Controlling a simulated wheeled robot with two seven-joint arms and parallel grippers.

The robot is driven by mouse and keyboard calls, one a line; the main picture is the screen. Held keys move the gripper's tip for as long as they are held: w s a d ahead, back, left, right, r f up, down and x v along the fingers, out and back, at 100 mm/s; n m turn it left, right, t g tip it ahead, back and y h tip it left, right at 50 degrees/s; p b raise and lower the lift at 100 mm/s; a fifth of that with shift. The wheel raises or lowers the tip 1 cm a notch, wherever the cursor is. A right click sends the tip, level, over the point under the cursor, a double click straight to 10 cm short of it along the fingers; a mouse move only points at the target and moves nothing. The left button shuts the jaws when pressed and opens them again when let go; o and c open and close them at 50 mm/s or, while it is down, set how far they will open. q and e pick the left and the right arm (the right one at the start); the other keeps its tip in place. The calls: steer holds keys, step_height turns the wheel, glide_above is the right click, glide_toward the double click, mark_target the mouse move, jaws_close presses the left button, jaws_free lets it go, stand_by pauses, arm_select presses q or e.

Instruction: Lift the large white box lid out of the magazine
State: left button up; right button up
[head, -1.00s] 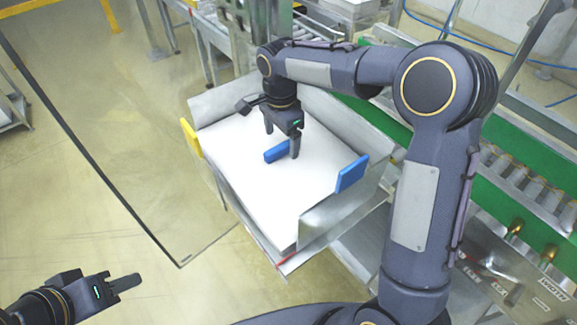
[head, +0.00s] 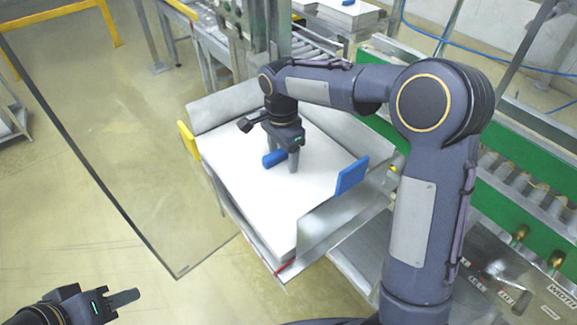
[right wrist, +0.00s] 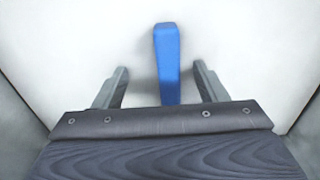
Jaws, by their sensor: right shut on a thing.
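The large white lid (head: 240,178) lies flat at the top of the metal magazine (head: 325,222). A blue handle (head: 273,158) stands up from the middle of its white top. The lid still lies level between the magazine's walls. My left gripper (head: 124,299) is at the lower left, away from the magazine and empty; only one finger shows clearly.
A yellow tab (head: 188,143) and a blue tab (head: 352,175) stand at the magazine's left and right edges. A clear panel (head: 120,170) stands left of it. A green-sided conveyor (head: 520,205) runs behind on the right. Another white stack (head: 345,12) is at the back.

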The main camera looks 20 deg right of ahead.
steer(key=shift+a+f, duration=0.1)
steer(key=shift+f, duration=0.55)
steer(key=shift+c, duration=0.2)
steer(key=shift+w+r, duration=0.1)
steer(key=shift+r, duration=0.1)
steer(key=r+p, duration=0.1)
steer(key=w+r+p, duration=0.1)
steer(key=shift+a+r+p, duration=0.1)
steer(key=shift+r+p, duration=0.1)
steer(key=shift+p, duration=0.15)
steer(key=c, duration=1)
steer(key=shift+o, duration=0.2)
steer(key=r+p, duration=0.2)
steer(key=r, duration=0.1)
steer(key=shift+s, duration=0.2)
step_height(320, 180, up, 14)
steer(key=p, duration=0.9)
steer(key=shift+f, duration=0.2)
